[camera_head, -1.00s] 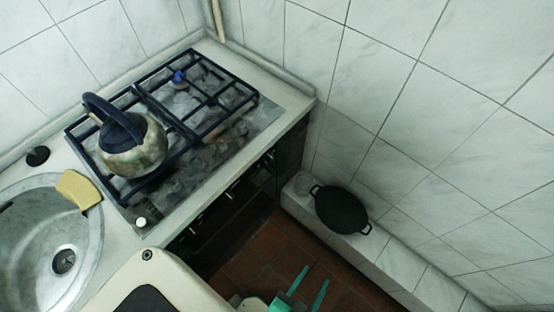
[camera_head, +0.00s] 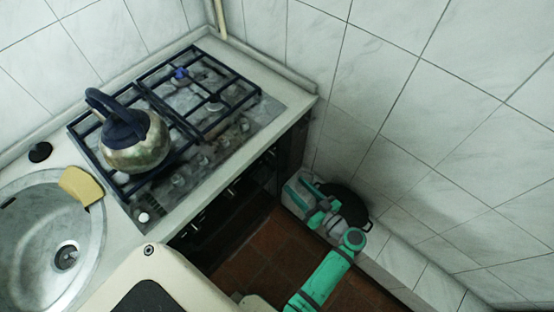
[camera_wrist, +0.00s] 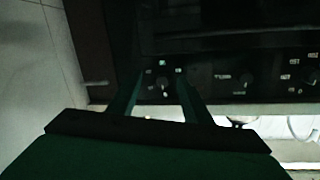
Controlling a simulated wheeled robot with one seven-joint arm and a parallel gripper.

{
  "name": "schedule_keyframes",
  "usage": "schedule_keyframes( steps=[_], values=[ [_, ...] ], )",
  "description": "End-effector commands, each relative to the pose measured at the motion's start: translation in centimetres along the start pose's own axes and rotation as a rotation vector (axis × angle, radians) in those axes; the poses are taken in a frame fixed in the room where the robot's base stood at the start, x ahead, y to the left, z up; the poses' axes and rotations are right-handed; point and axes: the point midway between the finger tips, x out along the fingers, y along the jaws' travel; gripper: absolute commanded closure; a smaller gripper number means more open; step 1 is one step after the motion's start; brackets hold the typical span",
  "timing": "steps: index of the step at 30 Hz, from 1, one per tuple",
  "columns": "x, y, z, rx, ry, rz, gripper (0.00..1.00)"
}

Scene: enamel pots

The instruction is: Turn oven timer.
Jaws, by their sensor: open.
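In the wrist view, the dark oven control panel (camera_wrist: 215,85) carries several round knobs with pale markings. One knob (camera_wrist: 164,84) lies between the fingertips of my gripper (camera_wrist: 159,78), which is open with a finger on either side. I cannot tell whether the fingers touch it, and the picture does not clearly label it as the timer. In the head view, my gripper (camera_head: 298,190) is beside the right end of the dark oven front (camera_head: 238,203); its fingertips and the knob are not clear there.
A kettle (camera_head: 135,150) stands on the gas hob (camera_head: 205,150) above the oven. A black pan (camera_head: 350,207) sits on the tiled ledge (camera_head: 400,260), partly behind my arm. Tiled wall (camera_head: 440,130) closes the right side.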

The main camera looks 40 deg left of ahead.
Motion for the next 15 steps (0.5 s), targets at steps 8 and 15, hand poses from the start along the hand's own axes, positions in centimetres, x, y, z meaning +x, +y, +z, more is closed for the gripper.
schedule_keyframes(
  steps=[8, 15],
  values=[
    [1.1, 0.0, -3.9, -0.09, 0.097, -0.112, 0.55],
    [4.2, -0.5, -4.2, -0.092, 0.096, -0.115, 0.55]
  ],
)
